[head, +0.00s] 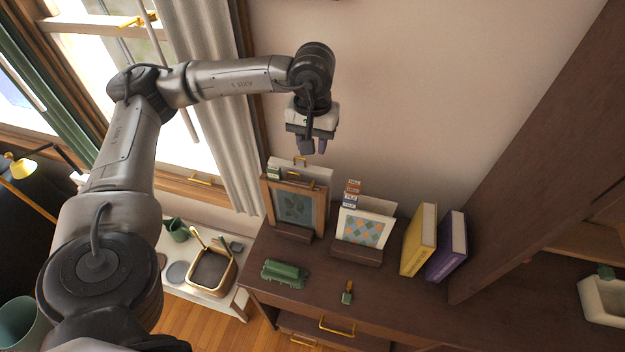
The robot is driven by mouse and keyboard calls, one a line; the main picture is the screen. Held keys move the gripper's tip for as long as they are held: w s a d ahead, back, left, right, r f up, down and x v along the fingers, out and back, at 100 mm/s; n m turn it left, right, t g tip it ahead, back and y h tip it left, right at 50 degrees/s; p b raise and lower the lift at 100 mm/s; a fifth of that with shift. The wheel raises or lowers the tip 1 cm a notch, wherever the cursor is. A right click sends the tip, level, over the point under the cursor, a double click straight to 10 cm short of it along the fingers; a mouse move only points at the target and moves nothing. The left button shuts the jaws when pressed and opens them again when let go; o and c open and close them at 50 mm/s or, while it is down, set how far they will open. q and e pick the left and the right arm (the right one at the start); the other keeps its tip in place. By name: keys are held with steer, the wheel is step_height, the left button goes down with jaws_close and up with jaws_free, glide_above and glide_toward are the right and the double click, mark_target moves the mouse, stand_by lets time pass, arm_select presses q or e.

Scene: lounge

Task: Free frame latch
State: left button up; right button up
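A brown wooden picture frame (268,207) with a grey-green leaf picture stands upright on the dark cabinet top, close to the wall. A pale panel with small brass fittings (300,161) shows behind and above it. I cannot tell which part is the latch, or whether it is fastened. My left gripper (314,147) hangs above and slightly right of the frame, fingers pointing down, with a small gap between them. It touches nothing and holds nothing that I can see. My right gripper is not in view.
Right of the frame are a holder with a patterned card (362,231), a yellow book (419,241) and a purple book (447,247). A green object (285,274) and a small brass-and-green item (347,292) lie in front. A tall dark panel (535,150) bounds the right side.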

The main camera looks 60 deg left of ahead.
mark_target(313, 183)
arm_select(q)
step_height(313, 183, down, 13)
steer(key=shift+b, duration=0.45)
steer(key=shift+c, duration=0.5)
jaws_close()
